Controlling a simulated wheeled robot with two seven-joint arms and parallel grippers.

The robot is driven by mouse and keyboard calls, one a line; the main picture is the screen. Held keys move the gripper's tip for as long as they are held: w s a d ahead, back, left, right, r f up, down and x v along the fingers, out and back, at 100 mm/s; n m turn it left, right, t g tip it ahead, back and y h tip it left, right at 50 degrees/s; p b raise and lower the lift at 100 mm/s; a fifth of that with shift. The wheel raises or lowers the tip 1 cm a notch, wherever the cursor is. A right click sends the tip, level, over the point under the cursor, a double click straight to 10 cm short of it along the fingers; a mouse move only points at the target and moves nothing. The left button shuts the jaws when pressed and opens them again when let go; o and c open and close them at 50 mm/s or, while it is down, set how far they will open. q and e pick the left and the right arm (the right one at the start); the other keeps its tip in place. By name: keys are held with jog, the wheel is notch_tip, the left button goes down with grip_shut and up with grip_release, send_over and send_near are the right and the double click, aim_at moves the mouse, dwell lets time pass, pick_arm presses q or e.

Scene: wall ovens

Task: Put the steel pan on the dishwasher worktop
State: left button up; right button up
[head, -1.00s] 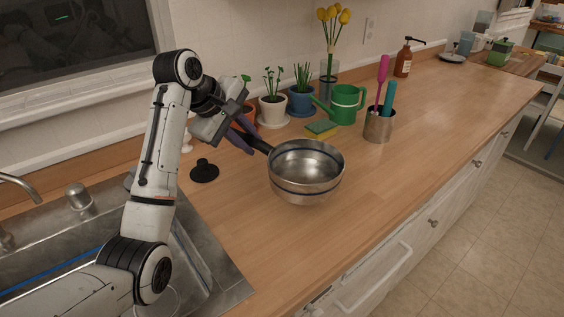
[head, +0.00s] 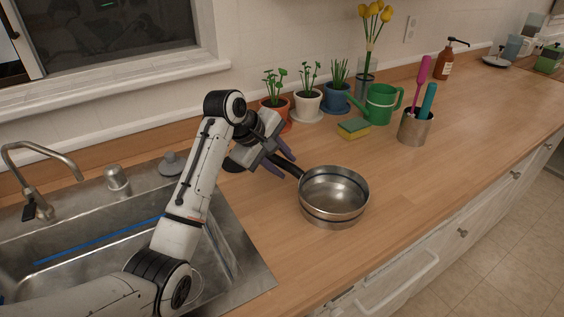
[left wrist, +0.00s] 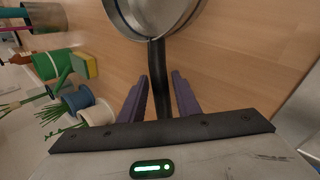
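The steel pan (head: 333,205) appears to rest upright on the wooden worktop (head: 420,190), near the front edge, above a white front with a bar handle. Its dark handle (head: 288,165) points back left toward my left gripper (head: 281,157). In the left wrist view, the pan (left wrist: 150,22) is at the top and its handle (left wrist: 159,65) runs down between the two purple fingers. My left gripper (left wrist: 159,75) is open around the handle, with narrow gaps at both sides. My right gripper is in neither view.
A sink (head: 90,255) with a faucet (head: 40,165) is at the left. Potted plants, a green watering can (head: 381,104), a sponge (head: 353,128) and a utensil cup (head: 415,127) stand behind the pan. The worktop right of the pan is clear.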

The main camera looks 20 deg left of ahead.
pick_arm(q)
jog(key=shift+o, duration=0.5)
jog(key=shift+r, duration=0.1)
jog(key=v, duration=1.2)
